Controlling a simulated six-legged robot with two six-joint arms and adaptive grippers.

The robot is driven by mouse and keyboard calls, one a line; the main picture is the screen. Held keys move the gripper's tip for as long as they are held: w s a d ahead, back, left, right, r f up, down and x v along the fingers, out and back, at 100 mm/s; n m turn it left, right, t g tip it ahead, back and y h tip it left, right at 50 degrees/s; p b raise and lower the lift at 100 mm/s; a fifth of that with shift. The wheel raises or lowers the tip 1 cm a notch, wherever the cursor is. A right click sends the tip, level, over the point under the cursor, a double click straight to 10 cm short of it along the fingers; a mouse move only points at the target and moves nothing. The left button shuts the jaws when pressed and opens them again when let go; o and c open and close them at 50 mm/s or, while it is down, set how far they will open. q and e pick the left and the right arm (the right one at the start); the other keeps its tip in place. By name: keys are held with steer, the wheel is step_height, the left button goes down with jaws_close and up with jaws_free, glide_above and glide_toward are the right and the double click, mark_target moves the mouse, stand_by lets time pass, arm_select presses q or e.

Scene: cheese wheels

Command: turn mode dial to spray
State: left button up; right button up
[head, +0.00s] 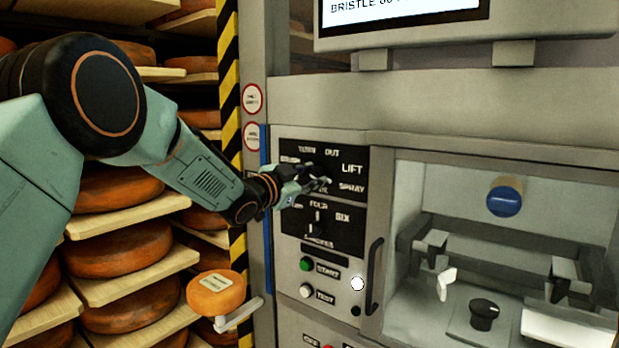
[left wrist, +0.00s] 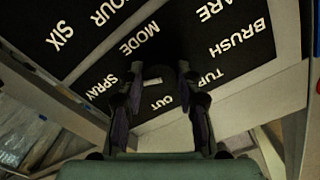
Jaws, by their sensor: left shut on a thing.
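The mode dial sits on a black label panel (head: 349,196) on the grey machine's front. In the head view my left gripper (head: 318,184) covers most of the dial, among the labels BRUSH, TURN OUT, LIFT and SPRAY. In the left wrist view the labels are upside down, and the dark mode dial (left wrist: 157,73) lies between the two fingers of my left gripper (left wrist: 159,78), which is shut on it. A small pale mark shows between the fingers, but I cannot tell which label the dial points to. My right gripper is not in view.
Below is a second dial (head: 317,223) with FOUR and SIX labels, then a green START button (head: 306,264) and a white TEST button (head: 306,291). A dark handle (head: 374,275) stands right of the panel. Shelves with orange cheese wheels (head: 120,248) fill the left.

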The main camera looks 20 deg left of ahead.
arm_select(q)
steer(key=shift+r, duration=0.1)
steer(key=o, duration=1.1)
steer(key=shift+w, duration=0.1)
steer(key=shift+o, duration=0.2)
steer(key=v, duration=1.2)
